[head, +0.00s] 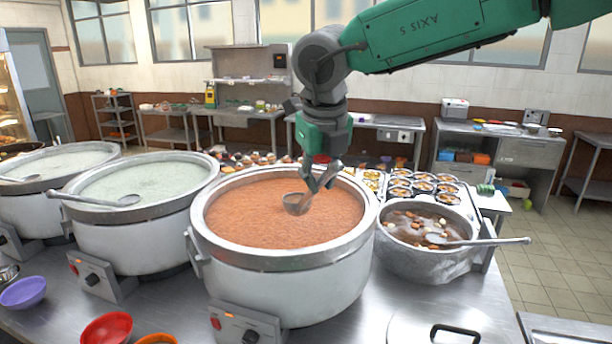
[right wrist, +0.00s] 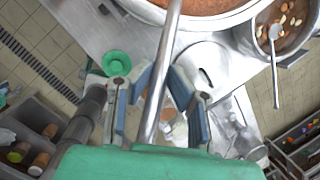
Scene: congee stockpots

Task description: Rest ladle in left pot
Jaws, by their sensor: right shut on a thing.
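My right gripper (head: 321,180) is over the large pot of orange-brown congee (head: 213,270) in the middle of the head view. It is shut on a steel ladle, whose bowl (head: 296,204) is at or just above the congee; I cannot tell if it touches. In the right wrist view the ladle's handle (right wrist: 167,62) runs between the fingers (right wrist: 160,92). To the left stands a pot of pale congee (head: 118,232) with another ladle (head: 97,199) lying across it. A further pale-congee pot (head: 40,205) with a ladle is at the far left. My left gripper is not in view.
A smaller pot of brown soup (head: 420,262) with a ladle (head: 490,241) stands at the right. Red (head: 106,328) and purple (head: 23,292) bowls are at the front left. A lid (head: 410,333) lies at the front right. Trays of small bowls (head: 424,186) are behind.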

